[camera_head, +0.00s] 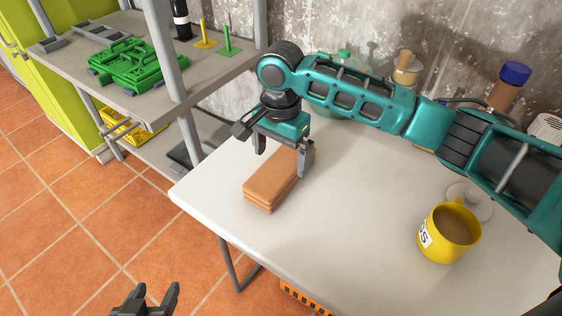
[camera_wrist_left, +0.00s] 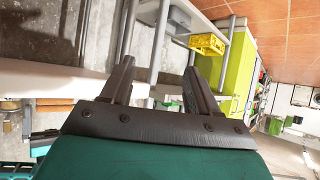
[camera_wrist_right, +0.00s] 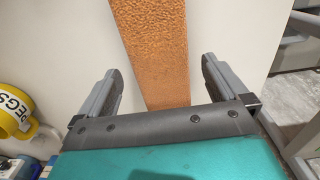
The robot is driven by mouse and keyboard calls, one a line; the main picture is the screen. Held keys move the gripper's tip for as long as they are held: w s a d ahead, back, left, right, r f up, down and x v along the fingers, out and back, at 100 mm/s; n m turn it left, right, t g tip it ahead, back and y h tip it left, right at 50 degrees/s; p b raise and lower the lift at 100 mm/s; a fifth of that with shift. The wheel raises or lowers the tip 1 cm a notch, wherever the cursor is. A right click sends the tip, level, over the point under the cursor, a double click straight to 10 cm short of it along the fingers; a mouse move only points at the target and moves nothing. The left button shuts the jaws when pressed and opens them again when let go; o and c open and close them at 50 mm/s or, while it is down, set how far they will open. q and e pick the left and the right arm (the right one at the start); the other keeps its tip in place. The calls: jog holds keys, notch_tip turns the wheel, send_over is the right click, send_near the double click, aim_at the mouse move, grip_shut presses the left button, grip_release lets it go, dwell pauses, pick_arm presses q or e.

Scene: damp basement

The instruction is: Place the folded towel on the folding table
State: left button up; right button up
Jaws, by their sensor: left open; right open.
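The folded towel (camera_head: 267,191), orange-brown and layered, lies flat on the white folding table (camera_head: 345,245) near its left end. My right gripper (camera_head: 281,158) is open above the towel's far part, its fingers pointing down on either side. I cannot tell whether they touch it. In the right wrist view the towel (camera_wrist_right: 158,45) runs between the open fingers with gaps on both sides. My left gripper (camera_head: 145,298) is open and empty, low in front of the table's left side over the tiled floor. The left wrist view shows nothing between its fingers (camera_wrist_left: 160,78).
A yellow mug (camera_head: 447,236) with brown contents stands at the table's right. A blue-capped bottle (camera_head: 508,88) and a corked jar (camera_head: 406,68) stand at the back. A grey shelf (camera_head: 150,100) holding green trays (camera_head: 125,66) is at left. The table's front middle is clear.

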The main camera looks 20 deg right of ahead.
aim_at(281, 165)
notch_tip(281, 165, up, 8)
jog(key=p, duration=0.1)
jog(key=shift+f, duration=0.25)
